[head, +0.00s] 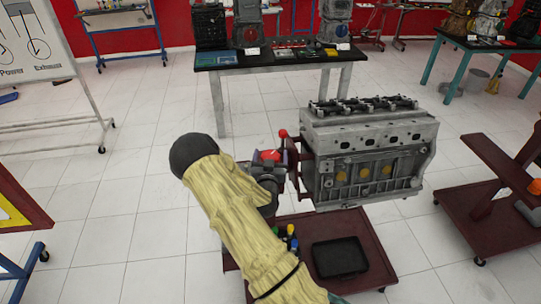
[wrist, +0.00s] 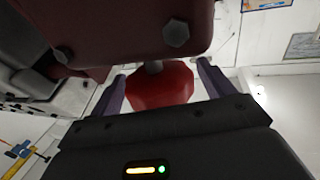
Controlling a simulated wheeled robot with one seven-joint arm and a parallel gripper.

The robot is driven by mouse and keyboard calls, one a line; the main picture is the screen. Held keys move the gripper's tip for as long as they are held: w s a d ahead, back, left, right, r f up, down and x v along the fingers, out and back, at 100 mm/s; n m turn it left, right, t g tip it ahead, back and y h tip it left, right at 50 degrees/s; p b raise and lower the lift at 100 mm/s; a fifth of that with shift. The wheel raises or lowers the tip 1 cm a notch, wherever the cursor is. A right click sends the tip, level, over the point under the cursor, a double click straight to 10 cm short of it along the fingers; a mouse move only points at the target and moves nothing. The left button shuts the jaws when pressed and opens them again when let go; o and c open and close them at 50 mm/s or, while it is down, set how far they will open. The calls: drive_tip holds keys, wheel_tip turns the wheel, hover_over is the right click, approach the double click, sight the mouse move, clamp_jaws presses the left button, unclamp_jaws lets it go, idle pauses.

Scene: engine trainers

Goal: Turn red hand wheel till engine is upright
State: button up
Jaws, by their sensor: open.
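The grey engine (head: 368,150) hangs on a dark red stand, its row of valve gear facing up; I cannot tell whether it is exactly upright. The red hand wheel (wrist: 160,86) shows in the wrist view below a dark red housing with bolts, on a short shaft. It also shows in the head view (head: 268,155), left of the engine and partly hidden by my gripper. My gripper (wrist: 162,82) is open, with one purple finger on each side of the wheel. Gaps show beside the wheel, and I cannot tell whether a finger touches it.
A red knob (head: 283,133) stands beside the engine mount. The stand's base carries a black tray (head: 340,257) and several coloured-handled tools (head: 287,237). A table with engine parts (head: 280,60) stands behind. Another red stand (head: 490,215) is at right. Tiled floor is free at left.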

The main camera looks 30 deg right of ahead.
drive_tip(key=shift+c, duration=0.4)
drive_tip(key=c, duration=0.9)
drive_tip(key=shift+f+n+t+y+b, duration=0.1)
drive_tip(key=shift+n+t+y+b, duration=0.35)
drive_tip(key=shift+y, duration=0.25)
drive_tip(key=n+t+y+b, duration=0.1)
drive_tip(key=n+y+b, duration=0.1)
drive_tip(key=y, duration=0.3)
drive_tip(key=shift+n+b, duration=0.3)
drive_tip(key=shift+n, duration=0.55)
drive_tip(key=n+y+b, duration=0.1)
drive_tip(key=n+y, duration=0.1)
drive_tip(key=y, duration=0.2)
drive_tip(key=n+y+b, duration=0.1)
drive_tip(key=n+y, duration=0.1)
drive_tip(key=y, duration=0.1)
drive_tip(key=shift+a+n+y, duration=0.15)
drive_tip(key=shift+n+y, duration=0.25)
drive_tip(key=o, duration=1)
drive_tip(key=shift+a, duration=0.1)
